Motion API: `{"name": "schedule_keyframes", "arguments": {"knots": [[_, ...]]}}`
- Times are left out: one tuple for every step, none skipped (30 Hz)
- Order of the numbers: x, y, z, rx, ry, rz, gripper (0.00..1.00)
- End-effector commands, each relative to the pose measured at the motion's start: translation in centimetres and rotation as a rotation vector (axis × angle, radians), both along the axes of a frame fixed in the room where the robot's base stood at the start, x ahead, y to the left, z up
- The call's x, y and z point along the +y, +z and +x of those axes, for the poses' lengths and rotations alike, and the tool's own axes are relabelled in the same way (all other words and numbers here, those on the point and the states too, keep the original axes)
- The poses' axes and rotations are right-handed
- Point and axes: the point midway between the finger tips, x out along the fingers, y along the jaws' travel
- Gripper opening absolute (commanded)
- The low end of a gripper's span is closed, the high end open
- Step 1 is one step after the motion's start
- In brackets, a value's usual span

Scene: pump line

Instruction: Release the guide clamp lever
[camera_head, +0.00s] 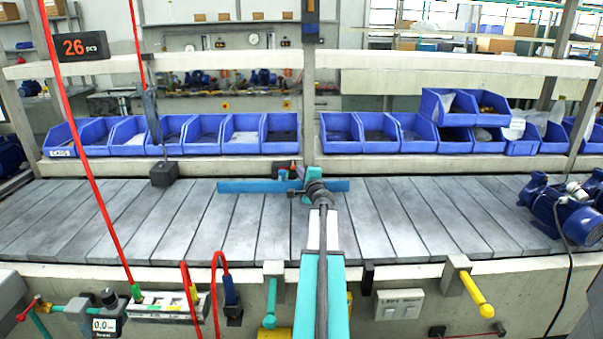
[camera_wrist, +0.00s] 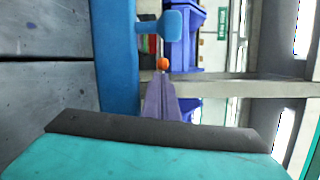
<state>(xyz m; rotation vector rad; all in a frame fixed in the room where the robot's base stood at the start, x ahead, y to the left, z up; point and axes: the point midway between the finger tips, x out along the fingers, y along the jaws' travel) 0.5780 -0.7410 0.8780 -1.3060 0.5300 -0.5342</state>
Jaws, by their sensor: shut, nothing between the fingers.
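The blue guide rail (camera_head: 245,186) lies across the slatted conveyor, and it runs up and down the wrist view (camera_wrist: 117,60). A blue clamp knob (camera_wrist: 172,24) sticks out from it in the wrist view. A small orange ball (camera_wrist: 163,64), which looks like the lever's end, shows just beyond my fingertips; the rest of the lever is hard to make out. My gripper (camera_head: 311,187) is at the rail near the clamp and hides part of it. In the wrist view my narrow gripper (camera_wrist: 159,84) is shut and empty, its tip close to the ball; contact is unclear.
Blue bins (camera_head: 225,135) line the shelf behind the conveyor (camera_head: 140,220). A dark block (camera_head: 164,174) hangs by a cable left of the rail. A blue pump motor (camera_head: 565,215) stands at the right.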

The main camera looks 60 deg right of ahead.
Motion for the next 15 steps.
{"name": "schedule_keyframes", "arguments": {"knots": [[0.2,0.0,-0.3,0.000,0.000,0.000,0.00],[0.3,0.0,-0.4,0.000,0.000,0.000,0.00],[0.5,0.0,-0.6,0.000,0.000,0.000,0.00],[0.6,0.0,-0.7,0.000,0.000,0.000,0.00],[0.8,0.1,-0.9,0.000,-0.001,0.000,0.00],[1.0,0.1,-1.2,0.000,-0.001,0.000,0.00],[1.2,0.1,-1.4,-0.001,-0.001,-0.001,0.00],[1.4,0.1,-1.6,-0.001,-0.001,-0.001,0.00],[1.6,0.1,-1.9,-0.001,-0.001,-0.001,0.00],[1.8,0.1,-2.1,-0.001,-0.001,-0.001,0.00],[2.0,0.2,-2.3,0.000,-0.001,0.000,0.00],[2.2,0.2,-2.6,0.000,-0.001,0.000,0.00],[2.4,0.2,-2.8,0.000,-0.001,0.000,0.00],[2.6,0.2,-3.0,0.000,-0.001,0.000,0.00],[2.8,0.2,-3.3,0.000,-0.001,0.000,0.00]]}}
